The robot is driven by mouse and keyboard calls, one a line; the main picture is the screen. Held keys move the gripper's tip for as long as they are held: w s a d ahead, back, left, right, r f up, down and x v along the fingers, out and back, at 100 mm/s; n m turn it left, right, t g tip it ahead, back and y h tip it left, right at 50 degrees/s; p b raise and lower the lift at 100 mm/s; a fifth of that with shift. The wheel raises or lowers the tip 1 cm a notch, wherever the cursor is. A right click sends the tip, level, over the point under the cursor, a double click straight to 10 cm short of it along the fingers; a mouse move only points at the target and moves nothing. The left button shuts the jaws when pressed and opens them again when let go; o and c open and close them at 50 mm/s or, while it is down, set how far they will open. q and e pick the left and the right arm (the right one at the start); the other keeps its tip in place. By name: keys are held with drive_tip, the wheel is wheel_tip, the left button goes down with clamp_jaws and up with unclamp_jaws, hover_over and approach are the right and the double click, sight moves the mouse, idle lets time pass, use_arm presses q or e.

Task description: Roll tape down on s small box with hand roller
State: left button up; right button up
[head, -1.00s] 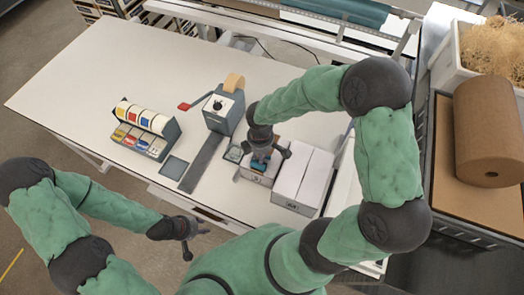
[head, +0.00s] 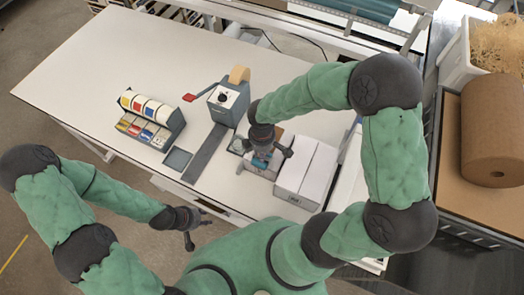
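The small box (head: 258,172) stands on the white table, against the left side of a larger white box. My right gripper (head: 265,151) is over the small box, pointing down. A blue piece, which looks like the hand roller (head: 261,160), shows between its fingers at the box top. The fingers seem shut on it; I cannot tell whether the roller touches the box. The tape on the box is hidden or too small to make out. My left gripper (head: 196,226) is empty, with its fingers spread, off the table's front edge.
The larger white box (head: 307,172) stands right of the small box. A grey tape dispenser (head: 228,104) with a red handle and a rack of coloured rolls (head: 150,119) stand to the left. A brown paper roll (head: 491,130) is at right. The table's far left is clear.

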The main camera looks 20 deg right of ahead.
drive_tip(key=shift+r+p, duration=2.2)
drive_tip(key=shift+r, duration=0.85)
